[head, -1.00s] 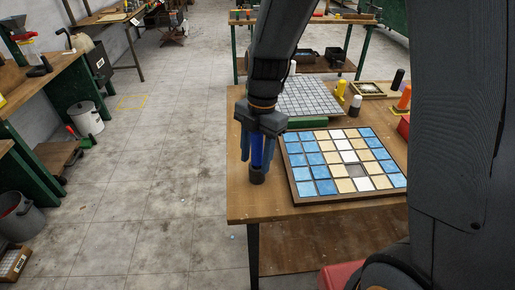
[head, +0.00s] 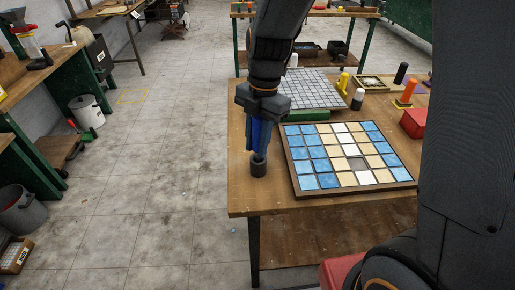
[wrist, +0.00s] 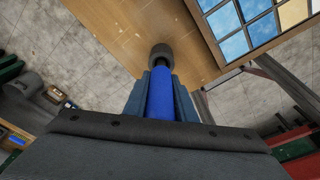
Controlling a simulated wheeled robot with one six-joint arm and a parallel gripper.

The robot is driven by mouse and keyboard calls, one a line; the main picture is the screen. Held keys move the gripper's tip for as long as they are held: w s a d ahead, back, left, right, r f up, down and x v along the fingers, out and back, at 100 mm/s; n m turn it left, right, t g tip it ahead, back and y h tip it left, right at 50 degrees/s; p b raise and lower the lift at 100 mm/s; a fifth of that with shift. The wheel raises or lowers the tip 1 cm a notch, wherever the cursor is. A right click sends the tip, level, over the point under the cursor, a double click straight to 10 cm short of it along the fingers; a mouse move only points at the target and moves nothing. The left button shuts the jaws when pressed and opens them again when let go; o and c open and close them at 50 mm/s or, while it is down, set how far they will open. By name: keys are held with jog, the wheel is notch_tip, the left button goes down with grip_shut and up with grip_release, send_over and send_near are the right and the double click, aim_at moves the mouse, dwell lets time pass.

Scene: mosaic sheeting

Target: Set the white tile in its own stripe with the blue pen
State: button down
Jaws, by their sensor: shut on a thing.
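My gripper (head: 260,140) is shut on the blue pen (wrist: 160,95), which hangs upright and ends in a dark round cup (head: 258,167). The cup is at the table's left side, left of the mosaic frame (head: 296,182); I cannot tell whether it touches the wood. No tile shows under it. The frame holds blue, cream and white stripes. White tiles (head: 346,139) fill most of the middle stripe; one grey cell (head: 357,163) there is empty. I cannot make out a loose white tile.
A grey gridded sheet (head: 312,92) lies behind the frame. A small tray (head: 371,83) and a red box (head: 413,123) are there too. Bare wood surrounds the cup.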

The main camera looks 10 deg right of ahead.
aim_at(257, 117)
notch_tip(257, 117, up, 8)
jog(key=shift+f+b, duration=0.15)
jog(key=shift+b, duration=0.55)
jog(key=shift+r+p, duration=2.4)
jog(key=shift+r, duration=0.65)
